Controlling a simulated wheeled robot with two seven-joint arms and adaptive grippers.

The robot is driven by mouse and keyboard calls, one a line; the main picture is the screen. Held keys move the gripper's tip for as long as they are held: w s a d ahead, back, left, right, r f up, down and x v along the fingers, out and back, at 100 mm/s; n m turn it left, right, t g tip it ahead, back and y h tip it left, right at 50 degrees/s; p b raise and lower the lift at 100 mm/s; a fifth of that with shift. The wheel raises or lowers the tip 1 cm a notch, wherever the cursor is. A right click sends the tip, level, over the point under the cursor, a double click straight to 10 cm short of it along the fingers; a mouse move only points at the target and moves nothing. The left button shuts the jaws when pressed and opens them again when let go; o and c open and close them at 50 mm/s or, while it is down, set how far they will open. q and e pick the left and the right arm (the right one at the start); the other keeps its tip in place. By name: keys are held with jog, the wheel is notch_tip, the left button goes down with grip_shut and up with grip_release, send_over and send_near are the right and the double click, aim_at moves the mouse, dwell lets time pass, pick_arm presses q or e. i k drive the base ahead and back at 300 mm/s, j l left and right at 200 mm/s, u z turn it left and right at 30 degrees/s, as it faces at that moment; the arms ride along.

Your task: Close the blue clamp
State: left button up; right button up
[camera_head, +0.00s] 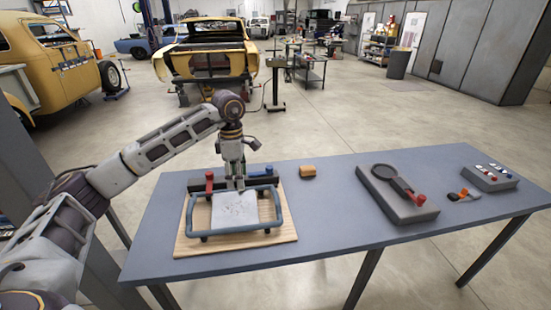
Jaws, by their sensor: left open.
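A fixture on a wooden board (184,244) lies at the left of the table. It has a blue tubular frame (240,229) around a light grey plate (228,211), with a dark bar along the back. A clamp with a blue handle (262,171) is at the right end of that bar. A red-handled clamp (209,182) is at the left end. My left gripper (235,184) points down between the two clamps, over the back edge of the plate. It is open and looks empty. Whether it touches anything is unclear. My right gripper is out of view.
The grey-blue table (330,224) has free room between the fixture and a grey block (396,211) with a dark round tool and red knob. A tan block (308,171) lies behind. An orange-and-black item (463,195) and a small switch box (490,179) are at right.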

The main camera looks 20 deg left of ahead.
aim_at(270, 168)
jog(key=i, duration=0.9)
